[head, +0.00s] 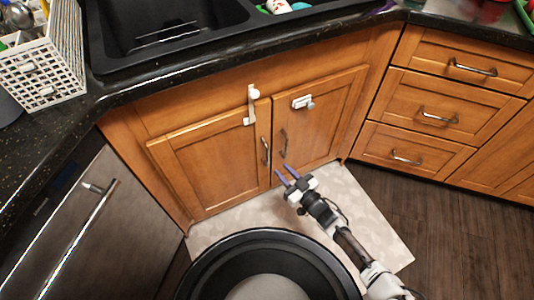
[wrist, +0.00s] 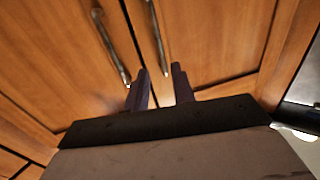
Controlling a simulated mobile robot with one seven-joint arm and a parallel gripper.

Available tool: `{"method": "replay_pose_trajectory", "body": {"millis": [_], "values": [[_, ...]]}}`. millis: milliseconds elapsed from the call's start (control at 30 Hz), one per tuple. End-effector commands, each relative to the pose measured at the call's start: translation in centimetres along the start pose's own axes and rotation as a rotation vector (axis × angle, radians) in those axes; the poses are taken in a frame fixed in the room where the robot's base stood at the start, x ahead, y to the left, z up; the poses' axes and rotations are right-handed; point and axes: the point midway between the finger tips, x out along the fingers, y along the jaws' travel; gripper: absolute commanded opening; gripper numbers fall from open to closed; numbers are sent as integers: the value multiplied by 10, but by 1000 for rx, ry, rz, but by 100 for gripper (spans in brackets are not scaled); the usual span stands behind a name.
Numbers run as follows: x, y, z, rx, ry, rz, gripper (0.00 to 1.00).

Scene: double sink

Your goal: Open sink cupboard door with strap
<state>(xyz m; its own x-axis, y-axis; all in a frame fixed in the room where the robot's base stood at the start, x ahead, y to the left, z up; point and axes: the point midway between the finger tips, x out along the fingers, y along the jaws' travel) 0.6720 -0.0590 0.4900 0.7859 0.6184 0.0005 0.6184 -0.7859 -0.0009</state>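The sink cupboard has two wooden doors below the black sink. A white strap (head: 251,105) is fixed at the top right of the left door (head: 208,165) and reaches up onto the frame above it. The left door's handle (head: 265,151) and the right door's handle (head: 283,143) stand close to the middle seam. Both doors look shut. My gripper (head: 284,170) is low in front of the right door (head: 318,118), below the handles, its purple fingers apart and empty. The wrist view shows the open fingers (wrist: 161,67) facing the doors, with both handles in view.
A white latch (head: 302,102) sits on the right door's top. A dishwasher (head: 85,225) is at left and drawers (head: 440,118) at right. A pale mat (head: 345,195) lies on the floor. A white rack (head: 45,65) stands on the counter.

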Motion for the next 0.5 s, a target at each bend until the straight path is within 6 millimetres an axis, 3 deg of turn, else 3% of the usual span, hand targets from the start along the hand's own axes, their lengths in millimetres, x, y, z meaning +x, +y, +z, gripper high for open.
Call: {"method": "replay_pose_trajectory", "body": {"millis": [200, 500], "values": [[50, -3, 0, 1, 1, -4, 25], [88, -1, 0, 0, 0, -1, 25]]}}
